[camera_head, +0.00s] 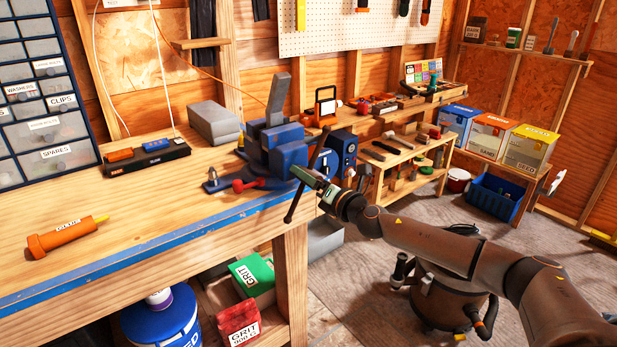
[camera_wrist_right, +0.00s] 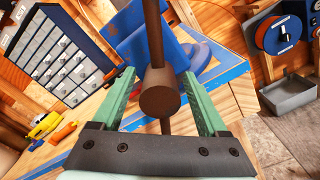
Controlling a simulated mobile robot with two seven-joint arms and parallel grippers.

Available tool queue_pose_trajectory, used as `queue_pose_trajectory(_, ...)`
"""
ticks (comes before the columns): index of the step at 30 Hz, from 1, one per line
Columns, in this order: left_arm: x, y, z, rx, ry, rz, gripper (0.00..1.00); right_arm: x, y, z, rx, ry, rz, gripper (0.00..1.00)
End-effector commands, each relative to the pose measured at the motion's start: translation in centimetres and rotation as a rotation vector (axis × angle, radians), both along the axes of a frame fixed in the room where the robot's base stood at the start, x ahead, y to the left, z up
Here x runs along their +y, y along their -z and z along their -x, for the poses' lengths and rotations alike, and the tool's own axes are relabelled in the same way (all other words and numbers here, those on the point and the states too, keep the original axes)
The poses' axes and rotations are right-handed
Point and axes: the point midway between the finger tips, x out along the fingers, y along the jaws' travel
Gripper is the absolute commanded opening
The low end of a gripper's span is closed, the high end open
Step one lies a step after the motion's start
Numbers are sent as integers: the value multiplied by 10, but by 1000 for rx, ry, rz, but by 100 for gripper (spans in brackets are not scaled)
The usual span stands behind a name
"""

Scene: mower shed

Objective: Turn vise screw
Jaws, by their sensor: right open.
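The blue vise (camera_head: 284,150) stands on the front edge of the wooden workbench, with a grey upright piece in its jaws. Its dark screw handle bar (camera_head: 322,146) slants down in front of it. My right gripper (camera_head: 313,181) comes from the right and is at the screw. In the right wrist view, my green fingers (camera_wrist_right: 163,88) are open, one on each side of the round brown screw head (camera_wrist_right: 160,97), with gaps visible. The bar (camera_wrist_right: 153,30) passes through the head, running up between the fingers. The blue vise body (camera_wrist_right: 140,40) is behind. My left gripper is not in view.
Drawers (camera_head: 45,95) stand at left. A shop vacuum (camera_head: 440,290) is on the floor below my right arm.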

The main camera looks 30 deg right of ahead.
Motion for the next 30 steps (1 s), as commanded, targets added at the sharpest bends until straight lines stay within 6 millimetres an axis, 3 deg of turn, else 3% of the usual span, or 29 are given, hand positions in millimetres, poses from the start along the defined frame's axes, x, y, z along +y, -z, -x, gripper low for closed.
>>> queue_pose_trajectory(5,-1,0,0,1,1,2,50,0,0,0,0,0,0,76)
queue_pose_trajectory(25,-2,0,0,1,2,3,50,0,0,0,1,1,0,1)
queue_pose_trajectory(30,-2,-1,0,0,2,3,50,0,0,0,1,1,-2,0)
